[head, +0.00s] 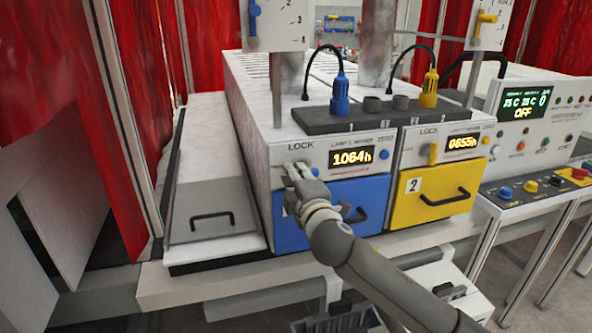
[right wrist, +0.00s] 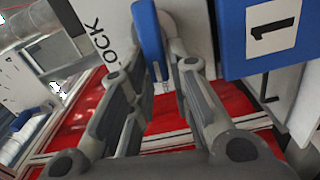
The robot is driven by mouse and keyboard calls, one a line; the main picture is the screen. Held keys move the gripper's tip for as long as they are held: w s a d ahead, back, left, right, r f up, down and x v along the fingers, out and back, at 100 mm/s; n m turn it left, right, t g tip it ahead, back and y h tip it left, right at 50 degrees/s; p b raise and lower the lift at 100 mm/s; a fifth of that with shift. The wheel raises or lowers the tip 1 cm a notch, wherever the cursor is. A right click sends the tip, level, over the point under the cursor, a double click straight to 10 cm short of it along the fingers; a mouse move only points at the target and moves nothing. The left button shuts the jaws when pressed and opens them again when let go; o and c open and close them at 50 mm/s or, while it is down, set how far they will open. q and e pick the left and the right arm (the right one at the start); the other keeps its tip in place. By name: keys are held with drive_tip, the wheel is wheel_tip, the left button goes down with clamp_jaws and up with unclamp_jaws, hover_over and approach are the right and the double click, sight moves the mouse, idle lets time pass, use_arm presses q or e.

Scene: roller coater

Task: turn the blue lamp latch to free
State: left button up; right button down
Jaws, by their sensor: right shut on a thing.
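The blue lamp latch (right wrist: 148,38) is a rounded blue lever on the white panel beside the LOCK lettering. In the right wrist view its long side runs roughly along the line of that lettering. My right gripper (right wrist: 158,70) is shut on it, a finger on each side. My left gripper is not in view.
The blue drawer (head: 367,195) with a black handle is just below my right gripper. The 1084h display (head: 352,157) is to its right. A grey drawer (head: 212,200) is at left.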

drive_tip(key=shift+f+n, duration=0.15)
drive_tip(key=shift+n, duration=0.35)
drive_tip(key=shift+f, duration=0.1)
drive_tip(key=c, duration=1.4)
unclamp_jaws()
drive_tip(key=shift+o, duration=0.2)
drive_tip(key=v, duration=1.2)
